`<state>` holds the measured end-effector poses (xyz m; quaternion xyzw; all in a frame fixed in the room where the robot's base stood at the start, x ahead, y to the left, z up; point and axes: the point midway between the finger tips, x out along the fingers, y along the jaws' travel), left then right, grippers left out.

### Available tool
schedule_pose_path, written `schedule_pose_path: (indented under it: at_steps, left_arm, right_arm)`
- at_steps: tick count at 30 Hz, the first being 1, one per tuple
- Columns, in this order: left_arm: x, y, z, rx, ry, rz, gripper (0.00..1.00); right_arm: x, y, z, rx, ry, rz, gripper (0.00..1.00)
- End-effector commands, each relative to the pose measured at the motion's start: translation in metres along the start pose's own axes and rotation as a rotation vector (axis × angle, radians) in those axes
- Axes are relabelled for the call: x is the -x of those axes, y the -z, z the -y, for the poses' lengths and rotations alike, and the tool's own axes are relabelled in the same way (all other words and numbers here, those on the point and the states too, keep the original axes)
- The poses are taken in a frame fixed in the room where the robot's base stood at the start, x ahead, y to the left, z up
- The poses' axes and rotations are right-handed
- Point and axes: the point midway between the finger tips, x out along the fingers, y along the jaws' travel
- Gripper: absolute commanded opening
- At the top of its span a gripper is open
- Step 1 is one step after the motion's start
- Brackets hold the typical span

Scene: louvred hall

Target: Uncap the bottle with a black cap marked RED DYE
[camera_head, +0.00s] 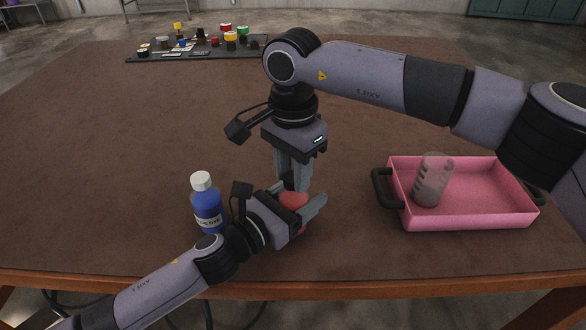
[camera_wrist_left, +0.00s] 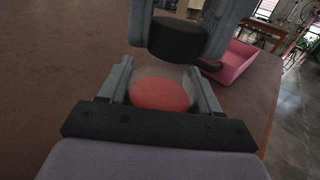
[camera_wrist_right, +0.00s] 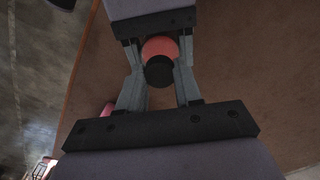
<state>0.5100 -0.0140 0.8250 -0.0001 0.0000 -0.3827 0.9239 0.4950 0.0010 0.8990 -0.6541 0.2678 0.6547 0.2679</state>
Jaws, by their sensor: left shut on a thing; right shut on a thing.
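The bottle of red liquid (camera_head: 292,199) stands near the front of the table, between the fingers of my left gripper (camera_head: 299,208), which is shut on its body. Its red contents and clear shoulder show in the left wrist view (camera_wrist_left: 160,93). My right gripper (camera_head: 294,178) comes from above and is shut on the black cap (camera_wrist_left: 178,38). The right wrist view looks down on the cap (camera_wrist_right: 159,71), with the red body (camera_wrist_right: 160,47) beside it. The cap is over the bottle's top; I cannot tell whether it still touches the neck. The label is hidden.
A blue bottle with a white cap (camera_head: 207,208) stands close to my left gripper. A pink tray (camera_head: 480,219) with dark handles holds a clear beaker (camera_head: 432,181) at the right. A dark board (camera_head: 150,57) with several small coloured items lies at the back left. The middle table is clear.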

Motion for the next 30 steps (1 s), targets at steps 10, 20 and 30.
schedule_pose_path:
  at_steps: [10, 20, 30]
  left_arm:
    - [0.000, 0.001, 0.000, 0.000, -0.001, -0.001, 0.00]
    - [0.000, 0.001, 0.000, -0.001, -0.001, -0.001, 0.00]
    - [0.000, 0.001, 0.000, 0.000, -0.001, -0.001, 0.00]
  right_arm:
    - [0.003, 0.000, 0.000, -0.002, 0.001, -0.001, 0.00]
    - [0.014, 0.000, 0.000, -0.001, 0.001, -0.001, 0.00]
    - [0.022, 0.000, 0.000, -0.001, 0.000, 0.000, 0.00]
